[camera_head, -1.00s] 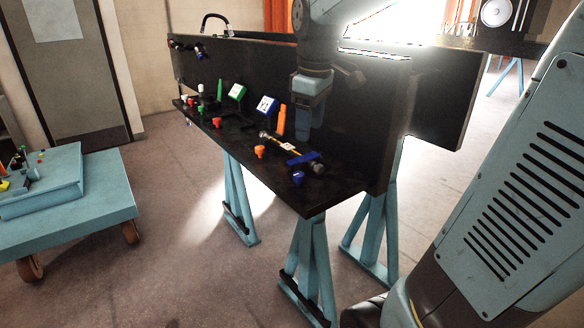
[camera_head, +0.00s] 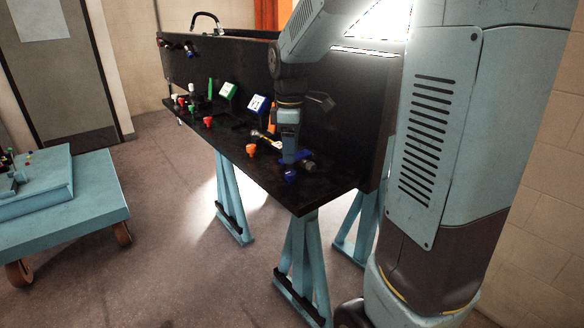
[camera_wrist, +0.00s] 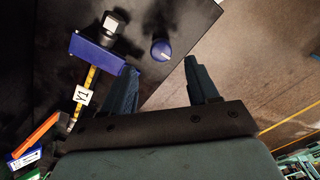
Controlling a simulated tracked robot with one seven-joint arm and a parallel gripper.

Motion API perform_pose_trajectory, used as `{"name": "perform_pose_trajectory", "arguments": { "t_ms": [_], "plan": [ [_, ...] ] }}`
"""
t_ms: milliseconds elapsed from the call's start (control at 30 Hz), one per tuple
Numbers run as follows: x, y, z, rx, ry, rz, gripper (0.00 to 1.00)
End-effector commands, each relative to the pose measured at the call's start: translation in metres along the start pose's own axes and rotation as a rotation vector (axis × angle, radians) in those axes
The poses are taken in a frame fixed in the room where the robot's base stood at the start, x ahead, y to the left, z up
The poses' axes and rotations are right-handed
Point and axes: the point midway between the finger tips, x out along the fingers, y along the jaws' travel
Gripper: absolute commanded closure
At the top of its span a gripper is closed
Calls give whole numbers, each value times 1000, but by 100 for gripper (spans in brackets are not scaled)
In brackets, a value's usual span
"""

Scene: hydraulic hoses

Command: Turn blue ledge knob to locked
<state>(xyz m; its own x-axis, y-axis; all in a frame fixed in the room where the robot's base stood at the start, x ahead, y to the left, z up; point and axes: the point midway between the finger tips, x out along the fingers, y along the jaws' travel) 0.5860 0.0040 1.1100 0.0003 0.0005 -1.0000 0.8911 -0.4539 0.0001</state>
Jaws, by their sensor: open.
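The blue ledge knob (camera_head: 291,177) sits at the near corner of the black ledge (camera_head: 262,178). In the wrist view the round blue knob (camera_wrist: 161,50) shows a pale line on its face and lies near the ledge edge. My gripper (camera_wrist: 160,68) is open and empty, its two fingers apart. In the wrist view the knob appears between and slightly beyond the fingertips, with no visible contact. In the head view my gripper (camera_head: 289,155) hangs low over the ledge, just behind the knob and partly in front of a blue block.
The blue block (camera_wrist: 97,52) with a black fitting (camera_wrist: 113,24) and a yellow tagged hose (camera_wrist: 88,82) lies left of the knob in the wrist view. An orange knob (camera_head: 251,148) stands farther along the ledge. The upright black panel (camera_head: 340,120) rises behind.

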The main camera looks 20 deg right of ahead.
Motion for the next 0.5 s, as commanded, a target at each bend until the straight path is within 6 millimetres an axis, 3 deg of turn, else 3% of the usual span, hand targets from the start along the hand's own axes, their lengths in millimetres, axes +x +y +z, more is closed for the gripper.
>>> {"name": "perform_pose_trajectory", "arguments": {
  "t_ms": [200, 500],
  "plan": [
    [36, -1, 0, 0, -1, -2, 41],
    [58, 0, 0, 0, 1, 0, 41]
  ]
}}
